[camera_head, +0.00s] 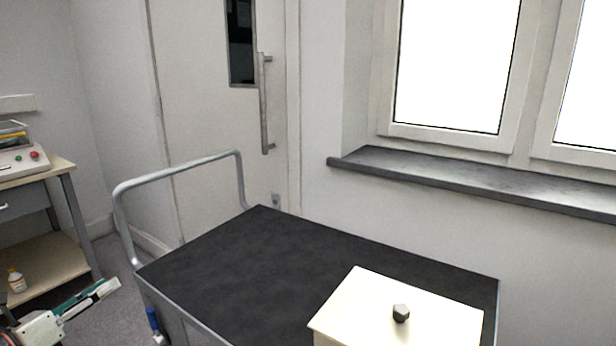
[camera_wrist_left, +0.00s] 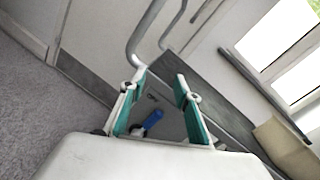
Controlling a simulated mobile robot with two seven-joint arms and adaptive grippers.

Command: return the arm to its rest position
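My left gripper (camera_head: 98,291) is at the lower left of the head view, low beside the left end of a trolley and clear of its black top (camera_head: 230,260). In the left wrist view, the two green-padded fingers of the left gripper (camera_wrist_left: 160,88) stand apart with nothing held between them. A blue part low on the trolley shows through the gap, beyond the fingers. My right gripper is in neither view.
A cream box (camera_head: 350,310) stands at the trolley's right front, with a small dark faceted piece (camera_head: 401,313) on it. A grey tube handle (camera_head: 180,172) rises at the trolley's left end. A bench (camera_head: 62,165) with a device stands at far left. Grey floor lies between.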

